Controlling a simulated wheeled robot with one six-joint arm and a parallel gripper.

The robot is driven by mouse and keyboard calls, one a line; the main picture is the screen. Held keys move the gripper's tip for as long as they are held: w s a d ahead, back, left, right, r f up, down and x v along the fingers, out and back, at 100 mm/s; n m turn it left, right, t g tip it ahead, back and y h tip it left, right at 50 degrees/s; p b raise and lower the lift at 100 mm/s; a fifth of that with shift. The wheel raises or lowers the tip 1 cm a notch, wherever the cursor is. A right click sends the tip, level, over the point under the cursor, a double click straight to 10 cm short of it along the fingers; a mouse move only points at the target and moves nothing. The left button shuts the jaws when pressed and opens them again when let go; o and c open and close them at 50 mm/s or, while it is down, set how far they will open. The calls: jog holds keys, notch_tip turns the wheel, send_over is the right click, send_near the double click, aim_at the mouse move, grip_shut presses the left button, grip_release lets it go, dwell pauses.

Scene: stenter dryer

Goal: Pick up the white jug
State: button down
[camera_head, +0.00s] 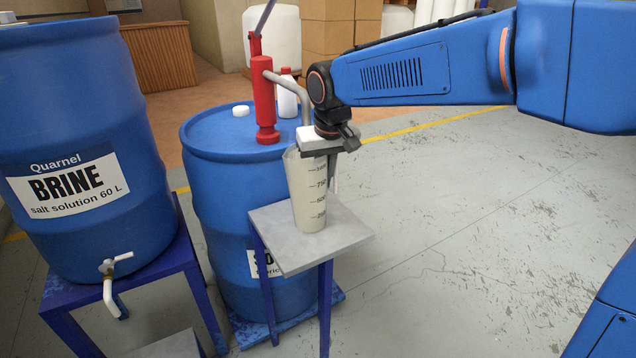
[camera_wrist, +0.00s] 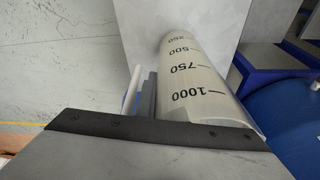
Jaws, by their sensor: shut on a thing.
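The white jug (camera_head: 307,195) is a tall, translucent beaker with dark measuring marks. It stands upright on a small grey-topped stand, or just above it; I cannot tell which. My gripper (camera_head: 327,152) is at its upper right side and shut on it, around the handle side. In the wrist view the jug (camera_wrist: 190,80) runs away from the camera, with marks from 250 to 1000 showing. The dark gripper body (camera_wrist: 150,132) crosses the lower part of that view. The fingers' contact with the handle is partly hidden.
The stand (camera_head: 340,235) has a grey top and blue legs. Behind it is a blue drum (camera_head: 225,200) with a red pump (camera_head: 264,100), a white bottle (camera_head: 288,95) and a white cap (camera_head: 241,110). A blue BRINE barrel (camera_head: 70,130) with a tap stands left. Floor to the right is clear.

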jog(key=shift+s+d+r, duration=0.1)
jog(key=shift+s+r, duration=0.05)
jog(key=shift+r, duration=0.05)
jog(key=s+d, duration=0.9)
jog(key=s, duration=0.5)
jog(key=shift+s+d, duration=0.3)
jog(key=shift+d, duration=0.1)
